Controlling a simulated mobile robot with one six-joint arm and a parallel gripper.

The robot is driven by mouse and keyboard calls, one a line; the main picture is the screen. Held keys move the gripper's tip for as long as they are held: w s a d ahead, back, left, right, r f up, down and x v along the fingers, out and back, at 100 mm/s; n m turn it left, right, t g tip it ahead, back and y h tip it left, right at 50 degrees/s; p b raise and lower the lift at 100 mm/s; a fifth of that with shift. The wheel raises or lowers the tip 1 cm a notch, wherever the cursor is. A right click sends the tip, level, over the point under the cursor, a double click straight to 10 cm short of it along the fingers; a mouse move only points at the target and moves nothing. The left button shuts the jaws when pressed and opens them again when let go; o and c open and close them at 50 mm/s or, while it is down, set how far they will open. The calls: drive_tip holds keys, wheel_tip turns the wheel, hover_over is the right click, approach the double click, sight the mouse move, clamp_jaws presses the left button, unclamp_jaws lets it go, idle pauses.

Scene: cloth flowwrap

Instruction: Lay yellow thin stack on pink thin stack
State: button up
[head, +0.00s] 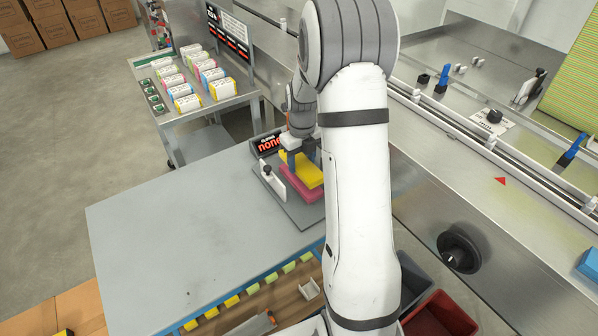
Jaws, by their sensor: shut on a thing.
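The yellow thin stack (304,171) sits right over the pink thin stack (299,189) on a dark grey plate (306,221). My gripper (297,160) is at the yellow stack's far end, pointing down, and is shut on it. The yellow stack looks roughly lined up with the pink one. I cannot tell whether the two touch. My arm hides the right side of both stacks and part of the gripper.
A small display reading "none" (268,143) stands behind the plate. A white upright piece with a black knob (272,182) stands at the plate's left. The grey table (170,235) is clear to the left. A cart (185,112) with several wrapped packs stands behind.

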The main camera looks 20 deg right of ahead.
sight(302, 171)
drive_tip(key=shift+f, duration=2.15)
drive_tip(key=o, duration=0.9)
drive_tip(key=shift+o, duration=0.2)
drive_tip(key=shift+r, duration=0.1)
